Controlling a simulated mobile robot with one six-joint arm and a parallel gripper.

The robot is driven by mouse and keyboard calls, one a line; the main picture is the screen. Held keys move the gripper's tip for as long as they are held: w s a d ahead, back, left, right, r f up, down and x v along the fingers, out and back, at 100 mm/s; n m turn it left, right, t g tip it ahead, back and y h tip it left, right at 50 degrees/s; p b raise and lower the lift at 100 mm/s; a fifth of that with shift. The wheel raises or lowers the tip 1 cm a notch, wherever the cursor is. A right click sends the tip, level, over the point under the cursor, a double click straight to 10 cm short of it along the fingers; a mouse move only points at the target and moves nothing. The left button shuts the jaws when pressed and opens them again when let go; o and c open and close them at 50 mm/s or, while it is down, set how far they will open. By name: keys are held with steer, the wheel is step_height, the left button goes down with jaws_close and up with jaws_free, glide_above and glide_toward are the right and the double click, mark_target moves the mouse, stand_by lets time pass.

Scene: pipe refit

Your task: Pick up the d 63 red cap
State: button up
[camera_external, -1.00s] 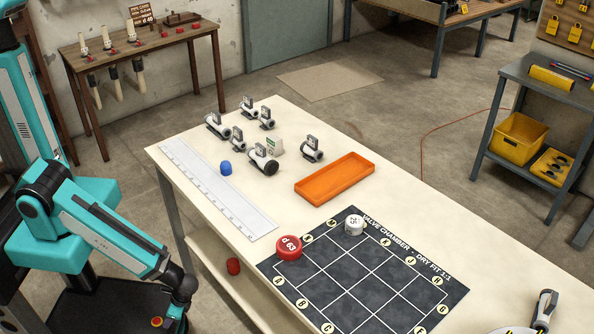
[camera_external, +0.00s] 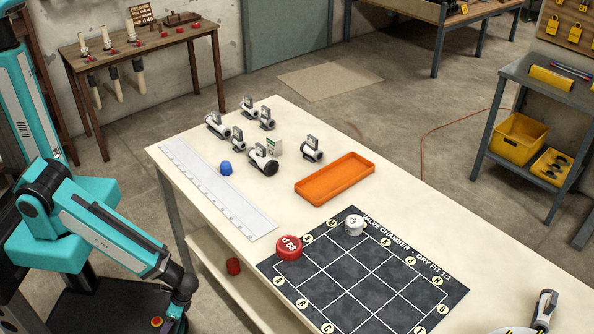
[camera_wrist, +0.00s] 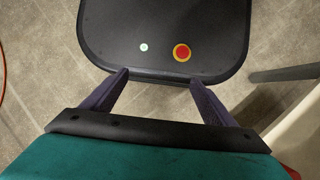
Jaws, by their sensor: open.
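In the external view my arm hangs at the left, off the table, well away from the cap. The gripper's fingers cannot be made out there.
A white cap (camera_external: 354,225) stands on the mat's back edge. An orange tray (camera_external: 336,180), a blue cap (camera_external: 226,168), a white ruler (camera_external: 215,188) and several pipe fittings (camera_external: 263,161) lie farther back. A smaller red piece (camera_external: 233,266) is on the lower shelf (camera_external: 213,247).

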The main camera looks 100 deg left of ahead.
steer(key=w+d+r+m+t+h+p, duration=0.15)
steer(key=w+r+h+p, duration=0.4)
steer(key=r, duration=0.75)
steer(key=w+d+r+m+t+h+p, duration=0.1)
steer(key=w+d+r+m+h+p, duration=0.15)
steer(key=r+p, duration=0.75)
steer(key=w+d+r+m+t+h+p, duration=0.25)
steer(key=w+r+h+p, duration=0.2)
steer(key=r, duration=1.05)
steer(key=w+a+r+m+t+h+b, duration=0.1)
steer(key=w+r+t+b, duration=0.15)
steer(key=w, duration=0.45)
steer(key=w+a+r+m+t+b, duration=0.1)
steer(key=w+a+r+t+b, duration=0.1)
steer(key=w+r+t, duration=0.3)
steer(key=w+a+t+y, duration=0.1)
steer(key=w+a, duration=0.2)
steer(key=a, duration=0.1)
steer(key=w+a+r+t+y+p, duration=0.1)
steer(key=w+a+y, duration=0.1)
steer(key=a, duration=0.3)
steer(key=w+a+r+t+y, duration=0.1)
steer(key=w+a+y, duration=0.1)
steer(key=w+a, duration=0.2)
steer(key=shift+w+a+r+n, duration=0.25)
steer(key=shift+a, duration=0.25)
steer(key=shift+w+d+f, duration=0.1)
steer(key=shift+f, duration=0.1)
